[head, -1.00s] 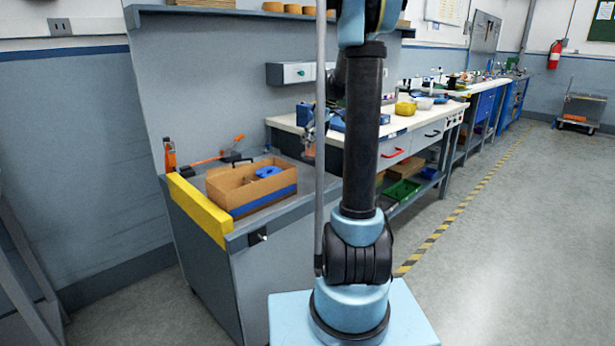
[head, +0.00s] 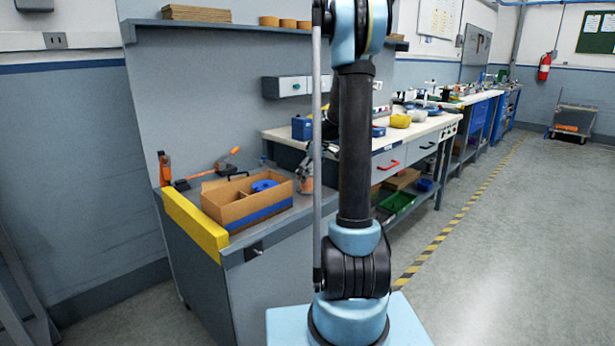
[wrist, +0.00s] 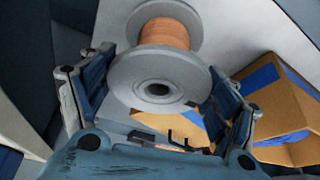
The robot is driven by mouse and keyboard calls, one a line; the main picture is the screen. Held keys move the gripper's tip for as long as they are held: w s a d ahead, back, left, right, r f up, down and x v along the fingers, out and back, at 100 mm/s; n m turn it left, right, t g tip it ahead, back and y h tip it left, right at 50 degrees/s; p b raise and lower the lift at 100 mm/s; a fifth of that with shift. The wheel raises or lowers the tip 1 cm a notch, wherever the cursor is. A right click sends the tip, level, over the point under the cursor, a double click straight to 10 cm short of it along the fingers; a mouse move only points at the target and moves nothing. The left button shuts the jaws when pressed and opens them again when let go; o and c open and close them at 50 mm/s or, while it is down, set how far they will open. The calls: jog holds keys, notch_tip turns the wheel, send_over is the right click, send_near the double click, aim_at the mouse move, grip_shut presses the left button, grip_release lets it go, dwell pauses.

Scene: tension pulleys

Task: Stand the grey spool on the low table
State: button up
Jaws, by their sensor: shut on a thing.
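The grey spool (wrist: 158,78), wound with copper-coloured wire, fills the middle of the wrist view. Its near flange lies between the two fingers of my gripper (wrist: 158,92), which is shut on it. In the head view my gripper (head: 306,163) is small and partly behind my arm, with the copper-coloured winding (head: 306,182) just below it. The low table (head: 262,236) is grey with a yellow edge strip at its left end. The spool appears just right of the cardboard box on it; I cannot tell whether it touches the top.
An open cardboard box (head: 262,211) with a blue band and a blue part inside stands on the low table. An orange-handled tool (head: 205,174) lies behind it. A longer, white-topped workbench (head: 412,132) with blue and yellow bins is to the right.

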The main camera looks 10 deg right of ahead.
jog(key=shift+f, duration=0.1)
jog(key=o, duration=1.6)
jog(key=shift+o, duration=0.2)
jog(key=shift+s, duration=0.1)
